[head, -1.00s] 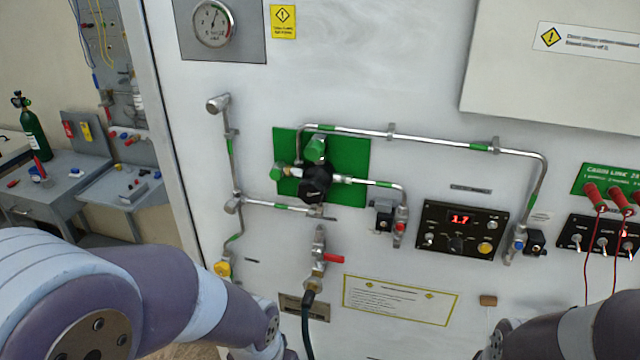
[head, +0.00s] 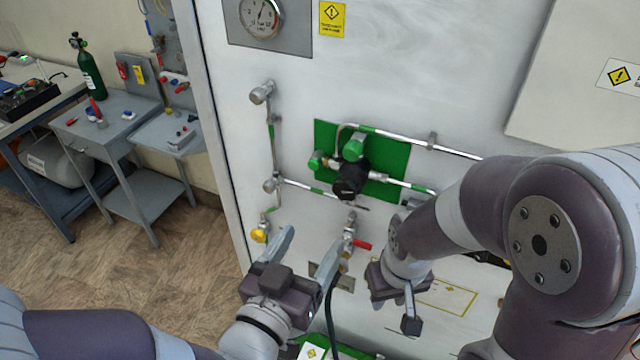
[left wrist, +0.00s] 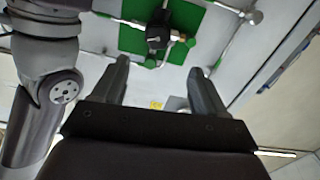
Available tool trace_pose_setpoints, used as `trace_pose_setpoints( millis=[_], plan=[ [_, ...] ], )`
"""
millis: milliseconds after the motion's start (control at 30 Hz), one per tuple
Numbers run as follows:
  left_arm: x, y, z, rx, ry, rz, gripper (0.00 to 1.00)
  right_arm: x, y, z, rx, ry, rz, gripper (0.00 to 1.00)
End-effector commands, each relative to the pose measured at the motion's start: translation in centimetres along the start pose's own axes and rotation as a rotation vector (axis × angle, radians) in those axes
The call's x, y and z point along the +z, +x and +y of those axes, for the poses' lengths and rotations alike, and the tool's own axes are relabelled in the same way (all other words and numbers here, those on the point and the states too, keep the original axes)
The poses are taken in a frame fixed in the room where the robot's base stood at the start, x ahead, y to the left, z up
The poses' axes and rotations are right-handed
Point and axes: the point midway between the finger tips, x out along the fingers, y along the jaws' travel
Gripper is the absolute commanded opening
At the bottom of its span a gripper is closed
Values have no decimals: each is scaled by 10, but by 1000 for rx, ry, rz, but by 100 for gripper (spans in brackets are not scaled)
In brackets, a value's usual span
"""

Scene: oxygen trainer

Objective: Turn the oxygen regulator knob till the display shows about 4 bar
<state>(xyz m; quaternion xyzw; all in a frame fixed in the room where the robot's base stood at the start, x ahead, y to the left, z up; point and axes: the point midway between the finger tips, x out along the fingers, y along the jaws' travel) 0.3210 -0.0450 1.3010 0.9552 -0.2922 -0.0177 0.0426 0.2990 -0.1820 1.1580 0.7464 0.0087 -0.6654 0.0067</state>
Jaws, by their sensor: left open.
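The black regulator knob (head: 349,178) sits on the green plate (head: 390,160) on the white panel, below a green cap. It also shows in the left wrist view (left wrist: 157,38), beyond and between my left fingertips. My left gripper (head: 304,250) is open and empty, below and left of the knob, apart from it; its fingers also show in the left wrist view (left wrist: 159,66). My right gripper (head: 398,300) is below and right of the knob, before the panel; its jaw opening cannot be made out.
A red-handled valve (head: 358,244) with a dark hose hangs below the knob, close behind my left gripper. Metal pipes (head: 385,135) run around the plate. A yellow valve knob (head: 259,235) is at the panel's lower left. A grey table (head: 110,120) stands at left.

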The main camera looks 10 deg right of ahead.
Motion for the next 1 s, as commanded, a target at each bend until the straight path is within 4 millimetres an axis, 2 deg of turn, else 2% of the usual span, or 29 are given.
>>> trace_pose_setpoints(
  millis=[133,300,500,700,933,967,1000],
  plan=[
    [-4,22,-1,-3,0,12,73,0,-3,0,0,0,0,33],
    [-7,68,0,-3,3,4,73,-2,-19,0,0,0,0,33],
    [-6,108,0,0,1,5,73,-4,-33,0,0,0,0,33],
    [-3,124,0,0,1,7,73,-4,-37,0,0,0,0,33],
    [-3,125,0,1,1,7,73,-4,-36,0,0,0,0,33],
    [-3,125,0,1,1,7,70,-4,-36,0,0,0,0,33],
    [-3,125,0,1,1,7,56,-4,-36,0,0,0,0,33]
  ],
)
